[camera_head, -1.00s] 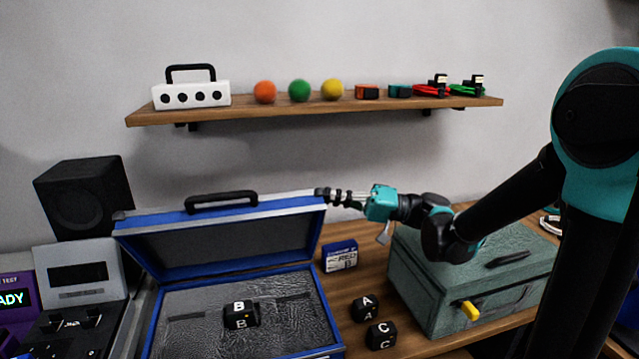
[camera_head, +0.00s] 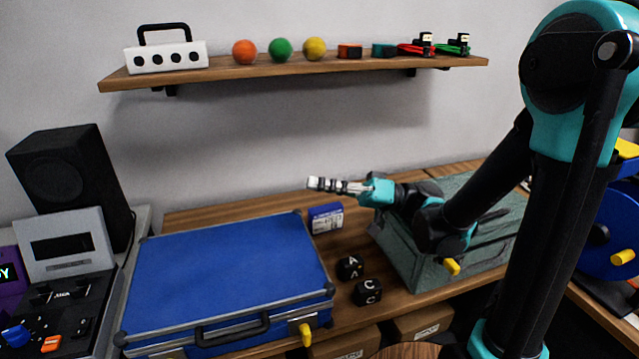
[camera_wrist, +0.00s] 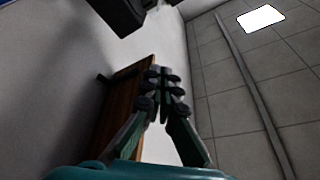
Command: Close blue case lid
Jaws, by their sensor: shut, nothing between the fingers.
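The blue case (camera_head: 220,270) lies on the table at the lower left in the head view. Its lid is down flat over the base, so the inside is hidden. Its black handle (camera_head: 232,329) and a yellow latch (camera_head: 305,334) show on the front side. My gripper (camera_head: 312,184) is in the air beyond the case's back right corner, above the table and apart from the lid. Its fingers are together and empty. In the wrist view my gripper (camera_wrist: 163,72) also shows with its fingers together, pointing at the wall and ceiling.
A small blue-and-white box (camera_head: 326,219) and two black lettered cubes, A (camera_head: 350,267) and C (camera_head: 367,292), stand right of the case. A grey-green case (camera_head: 405,255) is under my arm. A speaker (camera_head: 72,185) stands left. A wall shelf (camera_head: 300,68) holds several items.

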